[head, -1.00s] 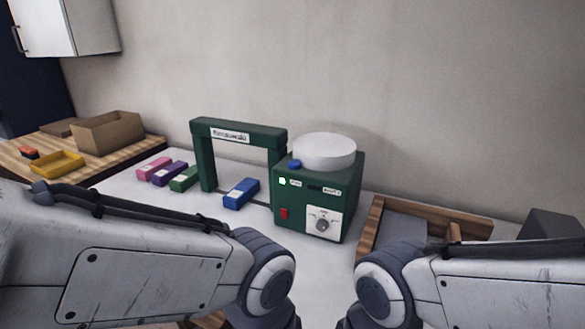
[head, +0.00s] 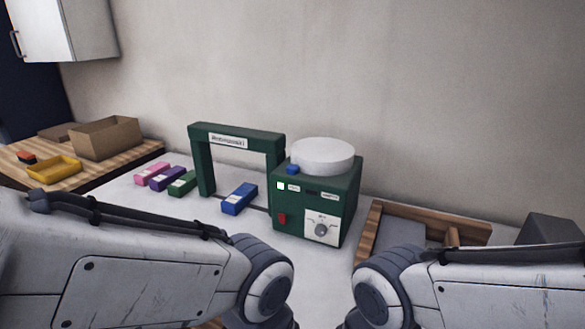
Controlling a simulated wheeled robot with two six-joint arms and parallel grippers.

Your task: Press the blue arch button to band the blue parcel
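The blue parcel (head: 240,198) lies on the white table under the opening of the green arch (head: 205,165), near its right side. The arch joins a green machine box (head: 345,200) with a white round drum (head: 322,156) on top. A small blue button (head: 292,169) sits on the box's top front left corner. A red switch (head: 282,219), a small white lit square and a dial (head: 321,230) are on the box's front. Both my arms reach in from the lower corners, but their grippers are out of sight below the frame.
Pink (head: 152,173), purple (head: 168,178) and green (head: 183,183) parcels lie in a row left of the arch. A cardboard box (head: 105,138) and yellow tray (head: 54,169) stand on a wooden surface at left. A wooden-framed tray (head: 367,235) is at right.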

